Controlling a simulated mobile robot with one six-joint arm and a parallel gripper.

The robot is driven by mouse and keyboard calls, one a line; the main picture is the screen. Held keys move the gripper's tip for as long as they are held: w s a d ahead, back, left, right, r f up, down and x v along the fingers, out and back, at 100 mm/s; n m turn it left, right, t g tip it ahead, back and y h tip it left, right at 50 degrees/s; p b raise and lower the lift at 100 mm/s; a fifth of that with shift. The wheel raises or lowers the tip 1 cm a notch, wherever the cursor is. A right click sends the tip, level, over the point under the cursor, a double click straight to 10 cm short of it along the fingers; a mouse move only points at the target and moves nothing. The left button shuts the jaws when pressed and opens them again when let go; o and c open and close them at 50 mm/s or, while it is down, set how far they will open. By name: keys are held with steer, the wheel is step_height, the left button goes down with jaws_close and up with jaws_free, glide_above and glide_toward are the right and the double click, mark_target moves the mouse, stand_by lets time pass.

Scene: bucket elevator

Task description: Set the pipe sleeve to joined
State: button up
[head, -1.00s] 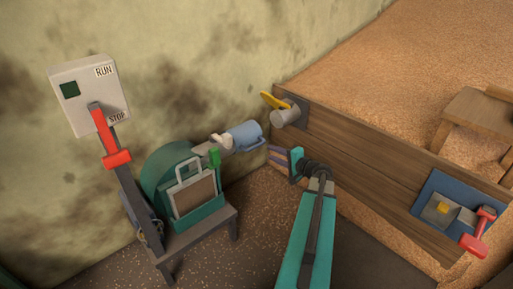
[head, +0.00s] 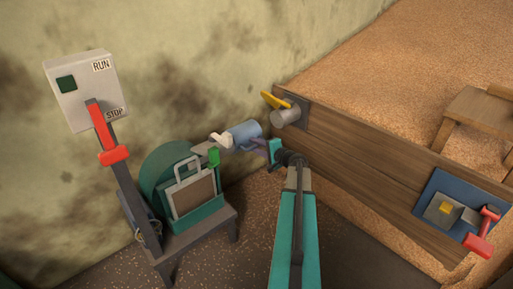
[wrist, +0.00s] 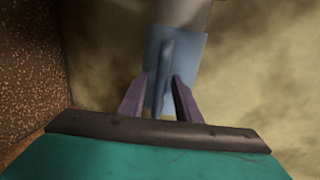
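The pipe sleeve (head: 243,134) is a blue cylinder on a grey pipe, between the green machine and the pipe stub on the wooden wall. A gap shows between the sleeve and the stub (head: 286,117). The sleeve fills the upper middle of the wrist view (wrist: 190,75), with its blue bar handle (wrist: 167,75) facing me. My gripper (head: 256,145) is at the sleeve's near side. In the wrist view its two purple fingers (wrist: 158,92) are apart, one on each side of the handle, with space visible between them and it.
The green machine (head: 170,165) stands on a bench at left, below a RUN/STOP box with a red lever (head: 104,130). A yellow handle (head: 275,101) sits above the stub. A blue plate with a red handle (head: 479,240) is on the wooden wall (head: 370,160) at right.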

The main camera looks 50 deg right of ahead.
jaws_close()
